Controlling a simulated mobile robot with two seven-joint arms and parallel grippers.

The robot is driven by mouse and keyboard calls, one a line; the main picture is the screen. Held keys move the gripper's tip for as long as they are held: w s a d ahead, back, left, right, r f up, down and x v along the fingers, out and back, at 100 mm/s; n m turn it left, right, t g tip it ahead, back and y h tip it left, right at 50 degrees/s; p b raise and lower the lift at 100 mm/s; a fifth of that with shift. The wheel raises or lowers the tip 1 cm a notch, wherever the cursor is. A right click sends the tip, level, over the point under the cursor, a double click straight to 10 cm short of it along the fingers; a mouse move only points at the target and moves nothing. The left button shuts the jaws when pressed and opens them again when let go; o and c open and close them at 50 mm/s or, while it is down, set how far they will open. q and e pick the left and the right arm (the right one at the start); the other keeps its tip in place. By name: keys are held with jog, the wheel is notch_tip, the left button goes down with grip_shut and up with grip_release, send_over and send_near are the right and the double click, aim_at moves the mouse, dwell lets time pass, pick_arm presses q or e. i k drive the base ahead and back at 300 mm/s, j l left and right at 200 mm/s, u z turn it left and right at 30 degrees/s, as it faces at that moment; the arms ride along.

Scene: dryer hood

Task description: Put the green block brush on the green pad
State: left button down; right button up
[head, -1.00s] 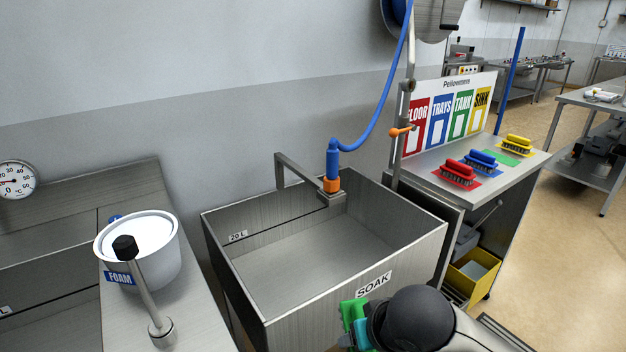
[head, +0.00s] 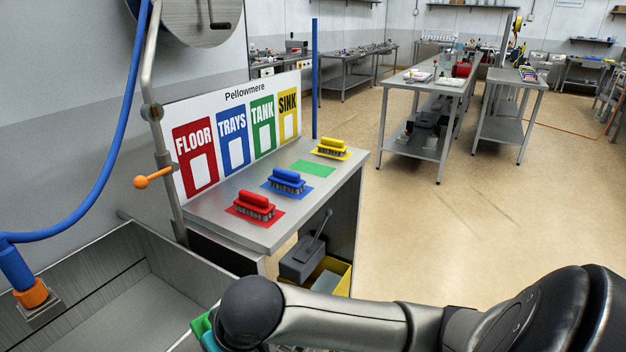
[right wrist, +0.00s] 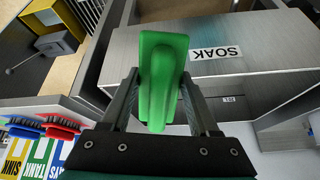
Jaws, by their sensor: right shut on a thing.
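The green block brush (right wrist: 162,70) is between the fingers of my right gripper (right wrist: 160,95), which is shut on it. In the head view a green bit of the brush (head: 201,325) shows at the bottom, by the sink's front; my wrist covers most of it. The green pad (head: 314,168) lies flat and bare on the steel side table, between the blue and yellow pads. The held brush is well apart from the pad, nearer to me and lower in the picture. My left gripper is out of view.
Red (head: 254,206), blue (head: 287,181) and yellow (head: 332,147) brushes stand on matching pads on the table (head: 225,220). A colour sign (head: 237,125) stands behind them. The soak sink (right wrist: 230,75), a spray hose (head: 100,180) and a yellow bin (head: 340,278) are near. Floor to the right is open.

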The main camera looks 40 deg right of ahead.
aim_at(312, 168)
jog(key=l+u, duration=0.25)
jog(key=l, duration=1.6)
jog(key=i, duration=0.05)
